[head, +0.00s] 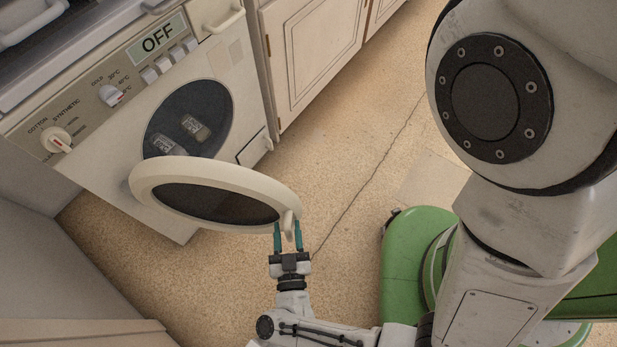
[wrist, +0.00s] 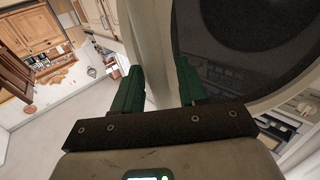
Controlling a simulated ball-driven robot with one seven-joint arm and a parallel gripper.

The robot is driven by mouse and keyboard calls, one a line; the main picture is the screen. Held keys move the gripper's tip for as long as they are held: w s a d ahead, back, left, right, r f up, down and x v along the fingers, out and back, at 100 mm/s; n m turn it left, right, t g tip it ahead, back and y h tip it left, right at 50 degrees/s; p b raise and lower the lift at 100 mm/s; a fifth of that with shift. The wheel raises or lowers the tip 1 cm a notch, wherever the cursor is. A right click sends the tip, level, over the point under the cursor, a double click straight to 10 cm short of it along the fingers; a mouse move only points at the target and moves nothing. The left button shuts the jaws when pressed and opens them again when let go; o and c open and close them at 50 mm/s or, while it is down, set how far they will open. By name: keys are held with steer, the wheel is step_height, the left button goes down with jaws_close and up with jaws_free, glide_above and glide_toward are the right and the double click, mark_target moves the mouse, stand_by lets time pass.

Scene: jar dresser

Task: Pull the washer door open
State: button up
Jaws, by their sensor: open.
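The washer (head: 225,75) stands at the upper left in the head view, with "OFF" on its display. Its round door (head: 150,178) has a white ring and dark glass, and stands swung well open, away from the dark drum opening (head: 168,122). A small handle (head: 289,222) is on the door's right rim. My gripper (head: 287,232) is open at that handle, with one teal finger on each side. In the wrist view my gripper (wrist: 160,88) has the door's rim (wrist: 165,40) between or just beyond its fingers. I cannot tell whether they touch it.
White cabinets (head: 312,50) stand to the right of the washer. A pale panel (head: 75,265) is at the lower left. Speckled floor (head: 350,170) is clear between the door and my green base. The wrist view shows wooden cabinets (wrist: 35,35) farther off.

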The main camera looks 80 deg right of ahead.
mark_target(289, 231)
steer(key=r, duration=0.1)
steer(key=r+p, duration=0.2)
steer(key=r, duration=0.1)
steer(key=shift+s+a+r, duration=0.1)
steer(key=shift+s, duration=0.2)
steer(key=s+r+p, duration=0.1)
steer(key=s+r, duration=0.3)
steer(key=s, duration=0.2)
steer(key=s+a+r+p, duration=0.1)
steer(key=s+r+p, duration=0.1)
steer(key=s+r, duration=0.2)
steer(key=s, duration=0.3)
steer(key=shift+s+r+p, duration=0.2)
steer(key=shift+r+p, duration=0.1)
steer(key=shift+r, duration=0.1)
steer(key=shift+c, duration=0.2)
